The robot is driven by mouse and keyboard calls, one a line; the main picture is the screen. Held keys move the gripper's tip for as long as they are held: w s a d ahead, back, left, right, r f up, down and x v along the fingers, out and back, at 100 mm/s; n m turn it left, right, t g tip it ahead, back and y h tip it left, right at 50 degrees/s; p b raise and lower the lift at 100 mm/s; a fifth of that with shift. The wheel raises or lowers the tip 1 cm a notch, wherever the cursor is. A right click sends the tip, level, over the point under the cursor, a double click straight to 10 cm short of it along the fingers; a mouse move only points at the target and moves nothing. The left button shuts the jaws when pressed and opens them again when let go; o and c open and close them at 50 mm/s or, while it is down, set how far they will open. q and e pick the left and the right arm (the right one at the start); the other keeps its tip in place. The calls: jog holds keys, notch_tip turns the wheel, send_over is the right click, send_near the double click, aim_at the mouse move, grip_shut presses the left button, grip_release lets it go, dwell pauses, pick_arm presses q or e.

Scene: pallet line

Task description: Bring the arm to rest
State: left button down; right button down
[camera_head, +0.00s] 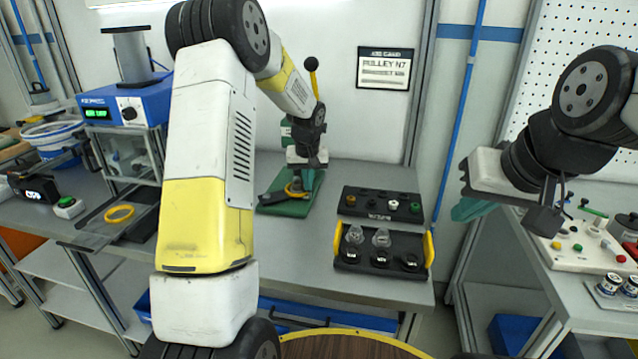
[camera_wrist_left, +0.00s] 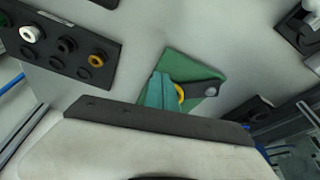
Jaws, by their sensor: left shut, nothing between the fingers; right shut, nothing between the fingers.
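My left arm (camera_head: 208,150) comes in from the left and reaches over the grey bench. My left gripper (camera_head: 306,180) is above the green base plate (camera_head: 283,208) of a bench press, with its teal fingers pointing down. In the left wrist view the teal fingers of my left gripper (camera_wrist_left: 159,90) are together and empty, in front of the green plate (camera_wrist_left: 205,72). They partly hide a yellow ring (camera_wrist_left: 180,94); I cannot tell whether they touch it. My right gripper (camera_head: 468,209) is shut and empty at the right, off the bench's right end.
A black tray with jars (camera_head: 381,262) and yellow handles stands at the bench's right end, below a black rack (camera_head: 382,204). A yellow ring (camera_head: 119,214) lies on a dark tray at the left. A control panel (camera_head: 590,246) stands on the right-hand table.

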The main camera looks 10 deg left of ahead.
pick_arm(q)
jog(key=s+d+r+m+t+h, duration=0.1)
jog(key=s+r, duration=1.5)
jog(key=r, duration=0.1)
jog(key=s+d+r+m+t+h, duration=0.1)
jog(key=s, duration=0.8)
jog(key=s+d+r, duration=0.1)
jog(key=s, duration=0.9)
jog(key=shift+s+d+m+t+h, duration=0.2)
jog(key=shift+d+m+t+h, duration=0.15)
jog(key=shift+m+t+h, duration=0.05)
